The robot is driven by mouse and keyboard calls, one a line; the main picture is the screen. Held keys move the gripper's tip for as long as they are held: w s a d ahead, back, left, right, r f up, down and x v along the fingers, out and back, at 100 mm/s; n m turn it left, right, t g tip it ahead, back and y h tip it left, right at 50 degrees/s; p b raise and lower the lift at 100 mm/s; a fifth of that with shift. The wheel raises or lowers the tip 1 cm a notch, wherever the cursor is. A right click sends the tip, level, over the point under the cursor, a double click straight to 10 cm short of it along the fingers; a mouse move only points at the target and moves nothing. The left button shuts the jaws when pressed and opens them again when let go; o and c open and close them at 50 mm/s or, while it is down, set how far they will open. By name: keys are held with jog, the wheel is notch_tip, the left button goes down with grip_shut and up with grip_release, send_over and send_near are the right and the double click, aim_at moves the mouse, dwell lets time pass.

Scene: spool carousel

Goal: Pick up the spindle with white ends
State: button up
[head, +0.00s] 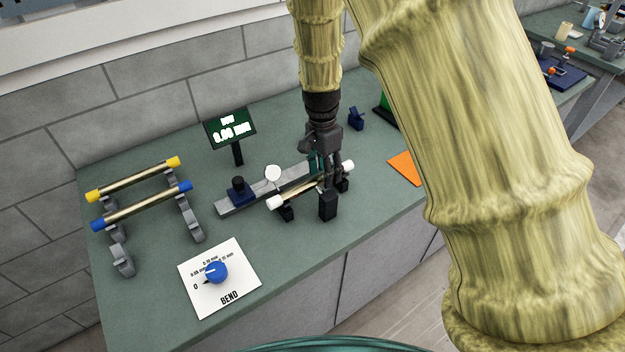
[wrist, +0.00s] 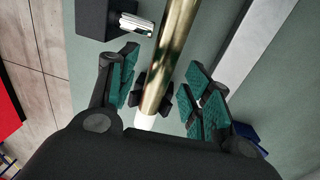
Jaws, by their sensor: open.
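The spindle with white ends (head: 295,194) is a brass-coloured rod lying across dark supports on the bench, with a white cap at each end. In the wrist view, the rod (wrist: 171,50) runs between my fingers, with one white end (wrist: 145,122) near the palm edge.
A rack (head: 190,219) at left holds a yellow-ended spindle (head: 135,180) and a blue-ended one (head: 142,206). A grey rail (head: 235,204) with a dial gauge (head: 273,173) stands behind the spindle. A dark block (head: 328,206) stands in front. A display (head: 230,129), BEND knob panel (head: 219,278) and orange sheet (head: 405,167) surround it.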

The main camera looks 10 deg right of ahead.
jog(key=shift+f, duration=0.35)
grip_shut()
jog(key=shift+r, duration=0.1)
